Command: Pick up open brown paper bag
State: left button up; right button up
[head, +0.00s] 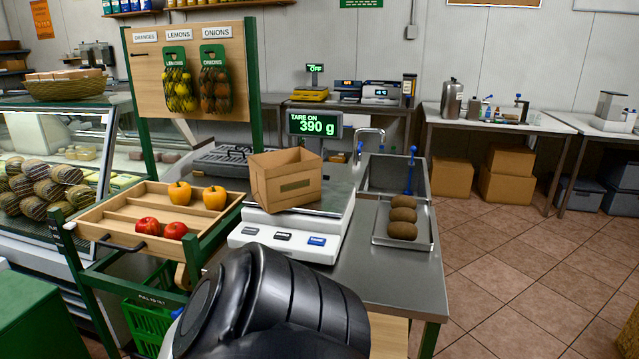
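The open brown paper bag (286,181) stands upright on the pan of a white weighing scale (290,236) on the steel counter. Its top is open, and a darker label shows on its front. I cannot see into its bottom. The scale's display (315,123) reads "TARE ON 390 g". A black link of my own arm fills the bottom middle of the head view, in front of the scale. Neither gripper shows in this view, and nothing is seen touching the bag.
A sink (395,174) lies behind.

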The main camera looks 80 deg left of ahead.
aim_at(286, 178)
jog(key=u, duration=2.65)
